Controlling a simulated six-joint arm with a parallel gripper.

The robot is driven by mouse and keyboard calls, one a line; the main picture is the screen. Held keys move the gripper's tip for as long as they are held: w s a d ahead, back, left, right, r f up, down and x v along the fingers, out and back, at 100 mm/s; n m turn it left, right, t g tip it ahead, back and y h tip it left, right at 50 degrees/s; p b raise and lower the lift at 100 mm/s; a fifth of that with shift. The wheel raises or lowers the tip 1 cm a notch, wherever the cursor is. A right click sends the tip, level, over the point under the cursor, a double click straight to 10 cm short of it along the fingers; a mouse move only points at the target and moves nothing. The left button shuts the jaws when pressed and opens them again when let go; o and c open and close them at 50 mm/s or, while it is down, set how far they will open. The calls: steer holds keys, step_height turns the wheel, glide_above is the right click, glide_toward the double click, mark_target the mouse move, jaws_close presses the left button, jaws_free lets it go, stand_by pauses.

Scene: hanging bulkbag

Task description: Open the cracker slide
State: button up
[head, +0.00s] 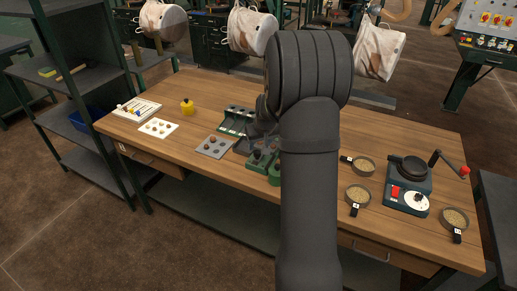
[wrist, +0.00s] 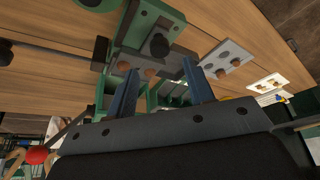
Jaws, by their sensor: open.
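A green block device with a black knob (wrist: 158,45), which I take to be the cracker, shows at the top centre of the wrist view. A grey part with brown round pieces (wrist: 148,68) lies just below the knob; I cannot tell for sure that it is the slide. My gripper (wrist: 160,72) is open, with its two blue fingers apart and pointing at this grey part. Nothing is held between them. In the head view the green device (head: 274,172) is partly hidden behind my arm, and the gripper's fingertips cannot be made out.
A grey plate with brown pieces (head: 213,146) and a green holed tray (head: 237,120) stand left of the device. A yellow pot (head: 187,107) and white card (head: 158,127) are farther left. At right are grain cups (head: 358,197) and a mill with a red-knobbed crank (head: 408,172).

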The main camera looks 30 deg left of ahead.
mark_target(258, 151)
steer(key=v, duration=1.1)
steer(key=shift+r, duration=0.3)
steer(key=shift+s+d, duration=0.1)
steer(key=x, duration=1.7)
steer(key=shift+f, duration=0.2)
steer(key=v, duration=1.7)
steer(key=shift+w+x, duration=0.15)
steer(key=shift+x, duration=2.75)
steer(key=shift+w+x, duration=0.15)
steer(key=shift+x, duration=2.7)
steer(key=shift+w+x, duration=0.15)
steer(key=shift+x, duration=2.75)
steer(key=shift+w+r, duration=0.15)
steer(key=shift+w, duration=0.3)
